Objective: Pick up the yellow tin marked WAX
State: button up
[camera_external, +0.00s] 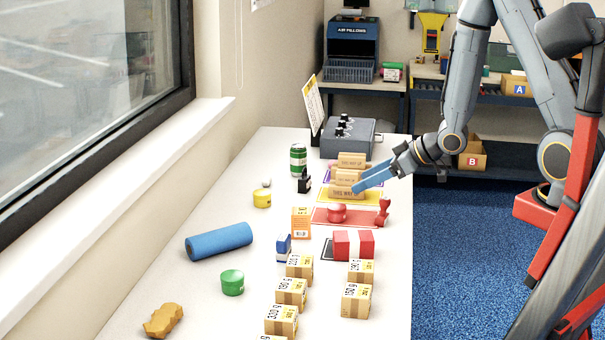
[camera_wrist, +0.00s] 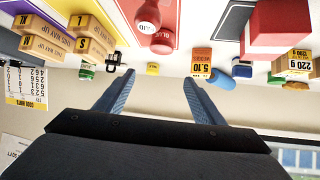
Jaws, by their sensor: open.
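The yellow tin (camera_external: 262,198) is a small round tin standing on the white table, left of the coloured mats. Its marking is too small to read. It also shows in the wrist view as a small yellow shape (camera_wrist: 152,68), between my fingertips in the picture but well beyond them. My gripper (camera_external: 360,182) has two blue fingers spread apart and nothing between them. It is over the right side of the table, near the tan cartons and to the right of the tin. In the wrist view my open gripper (camera_wrist: 158,77) points toward the table items.
Tan cartons (camera_external: 349,176) stand between my gripper and the tin's side. A red tin (camera_external: 337,212) sits on a red mat. The table left of the tin is clear.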

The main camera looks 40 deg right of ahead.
jog(key=w+d+h+b, duration=0.2)
jog(key=w+d+h, duration=0.15)
jog(key=w, duration=0.75)
jog(key=n+g+y+b, duration=0.2)
jog(key=g+b, duration=0.2)
jog(key=g, duration=0.1)
send_near(262, 192)
jog(key=a+f, duration=0.1)
jog(key=f, duration=0.1)
jog(key=shift+a+f+p, duration=0.2)
jog(key=shift+f+p, duration=0.1)
jog(key=shift+f, duration=0.15)
jog(key=shift+w+a+f, duration=0.25)
jog(key=shift+a+f, duration=0.05)
jog(key=shift+f, duration=0.3)
jog(key=shift+w+p+x, duration=0.25)
jog(key=shift+p+x, duration=0.5)
jog(key=shift+x, duration=0.65)
jog(key=shift+w+p+x, duration=0.2)
jog(key=shift+p+x, duration=0.55)
jog(key=shift+x, duration=0.7)
